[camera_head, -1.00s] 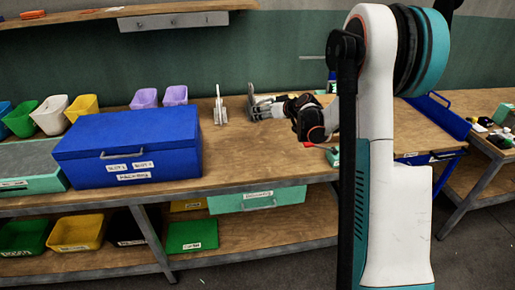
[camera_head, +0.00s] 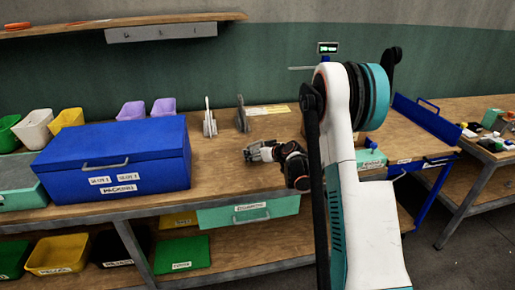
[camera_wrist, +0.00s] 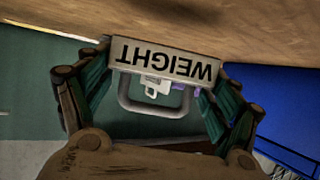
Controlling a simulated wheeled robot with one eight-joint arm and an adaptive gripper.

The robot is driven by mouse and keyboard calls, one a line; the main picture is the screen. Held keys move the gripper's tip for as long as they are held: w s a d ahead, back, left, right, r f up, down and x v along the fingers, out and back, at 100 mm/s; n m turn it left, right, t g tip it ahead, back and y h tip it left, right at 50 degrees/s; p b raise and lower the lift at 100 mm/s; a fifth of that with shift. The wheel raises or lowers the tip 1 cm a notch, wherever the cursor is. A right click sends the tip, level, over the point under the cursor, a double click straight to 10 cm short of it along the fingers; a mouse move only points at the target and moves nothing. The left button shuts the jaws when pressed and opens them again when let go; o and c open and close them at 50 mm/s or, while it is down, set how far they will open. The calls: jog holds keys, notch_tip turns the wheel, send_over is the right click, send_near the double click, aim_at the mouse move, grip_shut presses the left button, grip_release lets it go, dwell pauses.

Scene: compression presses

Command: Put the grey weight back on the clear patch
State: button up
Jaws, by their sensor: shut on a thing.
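The grey weight (camera_wrist: 165,64) is a block with a loop handle and a WEIGHT label, upside down in the wrist view. My gripper (camera_wrist: 160,72) is shut on it, one finger at each side. In the head view my gripper (camera_head: 256,152) is over the front part of the wooden bench, right of the blue box; the weight is too small there to tell apart from the fingers. I cannot tell whether the weight touches the bench. Bare wood (camera_head: 222,165) lies around the gripper. No marked clear patch can be made out.
The blue box (camera_head: 115,160) stands left on the bench (camera_head: 225,180). Two upright grey pieces (camera_head: 209,122) (camera_head: 242,118) stand behind my gripper, with a yellowish strip (camera_head: 268,110) to their right. Coloured bins (camera_head: 131,111) line the back. A blue tray (camera_head: 428,118) is at right.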

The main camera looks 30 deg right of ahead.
jog(key=shift+f+b, duration=0.8)
jog(key=shift+f, duration=1.25)
jog(key=shift+f, duration=0.15)
jog(key=o, duration=2)
jog(key=shift+s+r, duration=0.25)
jog(key=shift+s, duration=0.05)
jog(key=p+v, duration=0.2)
jog(key=v, duration=0.4)
jog(key=shift+r+p, duration=0.1)
jog(key=shift+p, duration=0.2)
jog(key=shift+s+r, duration=0.1)
jog(key=shift+s, duration=0.35)
